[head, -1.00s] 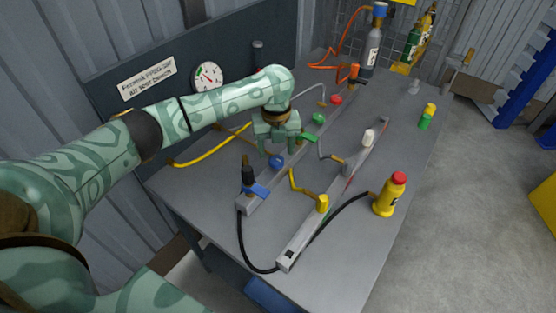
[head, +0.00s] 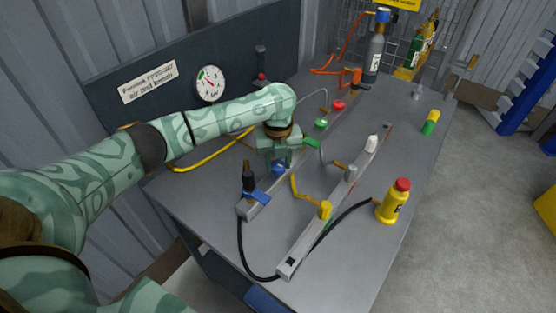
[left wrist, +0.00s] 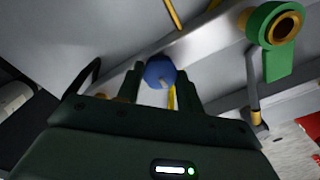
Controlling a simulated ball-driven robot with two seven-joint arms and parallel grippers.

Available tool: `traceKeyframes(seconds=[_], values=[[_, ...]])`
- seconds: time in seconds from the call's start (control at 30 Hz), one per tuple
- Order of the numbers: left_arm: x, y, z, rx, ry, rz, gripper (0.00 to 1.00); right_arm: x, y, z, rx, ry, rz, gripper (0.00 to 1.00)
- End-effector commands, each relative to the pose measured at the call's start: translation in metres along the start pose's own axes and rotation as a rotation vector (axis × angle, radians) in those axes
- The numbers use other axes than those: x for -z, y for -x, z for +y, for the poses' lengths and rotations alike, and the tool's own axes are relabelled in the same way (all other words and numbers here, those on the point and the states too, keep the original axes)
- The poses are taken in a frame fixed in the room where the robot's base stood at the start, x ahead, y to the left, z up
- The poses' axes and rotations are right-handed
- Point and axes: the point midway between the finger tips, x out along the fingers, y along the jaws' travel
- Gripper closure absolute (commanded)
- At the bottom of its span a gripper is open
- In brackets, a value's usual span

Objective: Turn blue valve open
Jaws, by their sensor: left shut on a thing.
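A round blue knob (head: 278,169) sits on the near part of the grey rail at the back of the bench. My left gripper (head: 279,158) reaches down over it from above. In the left wrist view the blue knob (left wrist: 160,72) is between the two dark fingers, and the gripper (left wrist: 158,80) is shut on it. A blue lever (head: 258,196) sticks out beside a black fitting (head: 249,181) at the rail's near end, apart from the fingers. Part of the knob is hidden by the fingers. My right gripper is not in view.
A green lever (head: 312,143) is close to the gripper's right, and a green knob (head: 320,123) and red knob (head: 338,105) are farther along. A front rail (head: 305,244), a yellow bottle (head: 392,206) and a gauge (head: 209,84) surround the work area.

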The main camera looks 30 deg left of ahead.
Motion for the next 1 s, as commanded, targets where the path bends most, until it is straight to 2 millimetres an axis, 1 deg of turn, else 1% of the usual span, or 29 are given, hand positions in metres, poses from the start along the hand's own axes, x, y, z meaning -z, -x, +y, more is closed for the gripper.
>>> traceKeyframes(seconds=[0.17, 0.37, 0.5, 0.7, 1.0], values=[[0.001, 0.005, 0.0, 0.0, 0.059, 0.0, 0.86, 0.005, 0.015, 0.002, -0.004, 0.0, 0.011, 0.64], [0.001, 0.008, 0.0, 0.0, 0.196, 0.002, 0.86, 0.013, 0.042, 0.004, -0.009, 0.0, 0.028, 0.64], [0.002, 0.008, -0.001, 0.001, 0.324, 0.003, 0.86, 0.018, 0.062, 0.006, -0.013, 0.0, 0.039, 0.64], [0.002, 0.006, 0.0, -0.001, 0.514, 0.003, 0.86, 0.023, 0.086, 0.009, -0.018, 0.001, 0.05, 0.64], [0.002, 0.004, -0.001, -0.001, 0.799, 0.004, 0.86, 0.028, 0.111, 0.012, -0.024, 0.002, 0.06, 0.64]])
